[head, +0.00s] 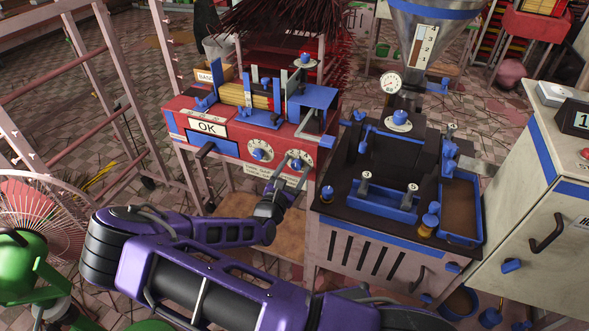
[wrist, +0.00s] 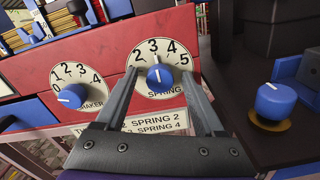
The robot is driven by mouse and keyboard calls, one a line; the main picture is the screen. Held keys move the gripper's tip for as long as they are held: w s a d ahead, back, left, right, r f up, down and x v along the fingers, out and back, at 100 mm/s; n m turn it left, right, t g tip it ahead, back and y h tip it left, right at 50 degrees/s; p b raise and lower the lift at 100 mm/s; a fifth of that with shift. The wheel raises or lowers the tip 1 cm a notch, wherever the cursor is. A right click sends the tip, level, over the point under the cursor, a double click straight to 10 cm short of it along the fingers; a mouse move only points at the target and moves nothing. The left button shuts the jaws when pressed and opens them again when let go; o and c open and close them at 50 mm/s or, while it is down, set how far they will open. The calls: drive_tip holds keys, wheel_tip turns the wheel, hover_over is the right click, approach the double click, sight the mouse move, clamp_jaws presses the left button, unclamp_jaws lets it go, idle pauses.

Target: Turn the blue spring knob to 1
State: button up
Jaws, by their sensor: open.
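The blue spring knob (wrist: 160,76) sits at the centre of a white dial on the red machine front. Its white mark points up, near the 3; the 2, 3, 4 and 5 show, and I cannot see the 1. A label with the word SPRING is below the dial, partly behind my gripper. My gripper (wrist: 161,73) is open, with one finger on each side of the knob; I cannot tell whether they touch it. In the head view my gripper (head: 286,175) is in front of the right-hand dial (head: 300,160), partly covering it.
A similar blue shaker knob (wrist: 72,95) on its own dial is to the left. A blue knob on a brass base (wrist: 271,104) stands on the dark machine to the right. In the head view, an OK sign (head: 207,127) and a dark handle (head: 215,145) are left of the dials.

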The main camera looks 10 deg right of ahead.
clamp_jaws()
idle(0.3)
drive_tip(key=shift+r, duration=0.1)
drive_tip(key=n+p, duration=0.2)
drive_tip(key=shift+r+n+p, duration=0.1)
drive_tip(key=shift+n+p, duration=0.25)
drive_tip(key=shift+n, duration=0.05)
drive_tip(key=n+p, duration=0.2)
drive_tip(key=n, duration=0.2)
drive_tip(key=n+p, duration=0.1)
drive_tip(key=n, duration=0.3)
drive_tip(key=shift+f+p, duration=0.2)
drive_tip(key=shift+p, duration=0.1)
drive_tip(key=shift+n+p, duration=0.3)
drive_tip(key=shift+n, duration=1.3)
